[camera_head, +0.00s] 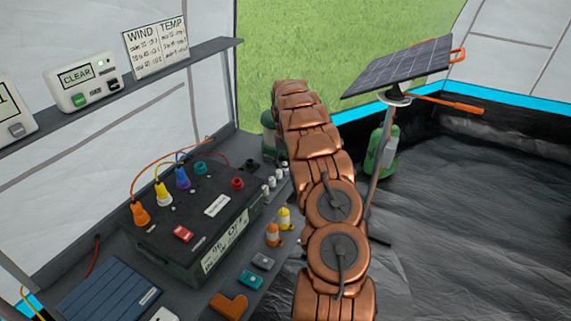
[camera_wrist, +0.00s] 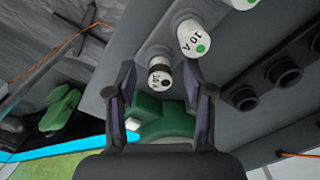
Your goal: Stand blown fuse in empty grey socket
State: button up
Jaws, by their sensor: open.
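A white fuse with a brown band and a dark dot on its end (camera_wrist: 160,78) stands between my fingertips in the wrist view. My gripper (camera_wrist: 164,92) is open around it, with a finger on each side; I cannot tell whether either touches it. In the head view the white fuses (camera_head: 266,195) stand in a row beside the battery, and my arm hides my gripper. I cannot pick out an empty grey socket for certain.
Dark round sockets (camera_wrist: 283,74) lie right of my gripper in the wrist view. The black battery (camera_head: 190,215) carries coloured plugs and wires. Small grey (camera_head: 263,261) and teal (camera_head: 250,280) blocks lie near the bench edge. A solar panel (camera_head: 400,67) stands at right.

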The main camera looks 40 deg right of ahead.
jog(key=shift+r, duration=0.1)
notch_tip(320, 180, up, 12)
dwell(0.6)
